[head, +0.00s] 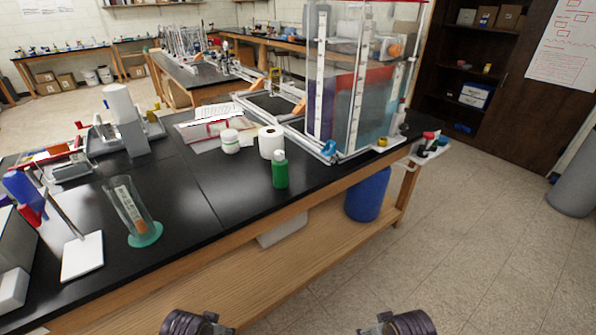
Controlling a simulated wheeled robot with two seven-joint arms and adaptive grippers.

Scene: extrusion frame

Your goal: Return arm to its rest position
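Only a dark, ridged, rounded end of my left arm (190,322) shows at the bottom edge, left of centre. A similar end of my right arm (402,322) shows at the bottom edge, right of centre. Each has a grey metal bracket on its inner side. Both are cut off by the picture's edge, and I cannot make out fingertips on either. Both appear apart from the bench, in front of it. No held object shows at either arm.
A black-topped bench (180,200) with a lower wooden shelf (230,270) runs diagonally ahead. It carries a green bottle (280,172), a white jar (230,142) and a framed clear tank (365,100). A blue barrel (367,195) stands underneath.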

